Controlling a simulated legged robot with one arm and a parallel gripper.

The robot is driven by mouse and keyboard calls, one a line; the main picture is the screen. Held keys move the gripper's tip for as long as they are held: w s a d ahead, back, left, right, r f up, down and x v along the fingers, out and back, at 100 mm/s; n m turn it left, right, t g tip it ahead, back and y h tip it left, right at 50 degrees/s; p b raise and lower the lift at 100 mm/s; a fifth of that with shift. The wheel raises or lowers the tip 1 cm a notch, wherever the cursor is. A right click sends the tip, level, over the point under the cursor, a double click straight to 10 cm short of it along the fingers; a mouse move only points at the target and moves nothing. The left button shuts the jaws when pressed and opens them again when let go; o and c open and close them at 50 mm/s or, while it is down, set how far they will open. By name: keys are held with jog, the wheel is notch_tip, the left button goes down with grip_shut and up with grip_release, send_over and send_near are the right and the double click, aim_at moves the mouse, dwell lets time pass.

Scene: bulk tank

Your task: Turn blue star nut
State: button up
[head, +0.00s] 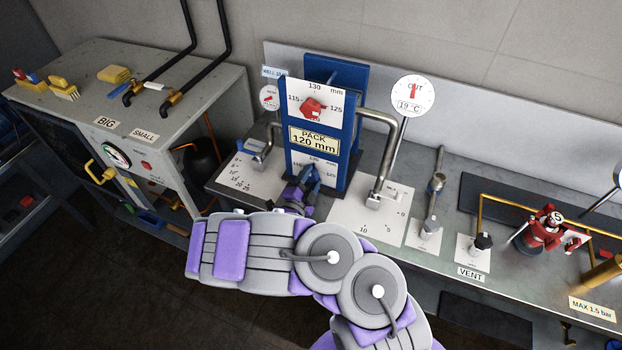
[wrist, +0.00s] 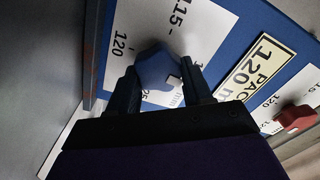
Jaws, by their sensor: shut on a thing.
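The blue star nut (wrist: 158,70) sits on a white dial plate marked 115 and 120 in the wrist view. My gripper (wrist: 161,84) is shut on it, with one dark finger on each side of the nut. In the head view my gripper (head: 307,182) is at the lower dial of the blue block (head: 352,135), and its fingers largely hide the nut there. The dial plate (head: 300,160) shows partly behind it. The nut's exact pointing is hard to read.
A red star nut (head: 313,107) is on the upper dial, above the "PACK 120 mm" label (head: 314,141). A bent metal pipe (head: 388,150) stands close on the right. Levers, a round gauge (head: 413,95) and a red-and-white valve (head: 545,232) are further right. A grey cabinet (head: 90,90) stands left.

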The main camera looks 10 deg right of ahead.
jog(key=shift+a+f+n, duration=0.15)
jog(key=shift+n, duration=0.35)
jog(key=o, duration=0.9)
jog(key=shift+w+a+f, duration=0.1)
jog(key=shift+w, duration=0.05)
jog(key=shift+o, duration=0.7)
jog(key=shift+s, duration=0.2)
jog(key=shift+s+a+r, duration=0.15)
jog(key=shift+s+r, duration=0.05)
jog(key=shift+s, duration=0.05)
jog(key=p+v, duration=0.4)
jog(key=v, duration=1.2)
jog(key=shift+s+a, duration=0.2)
jog(key=shift+a, duration=0.1)
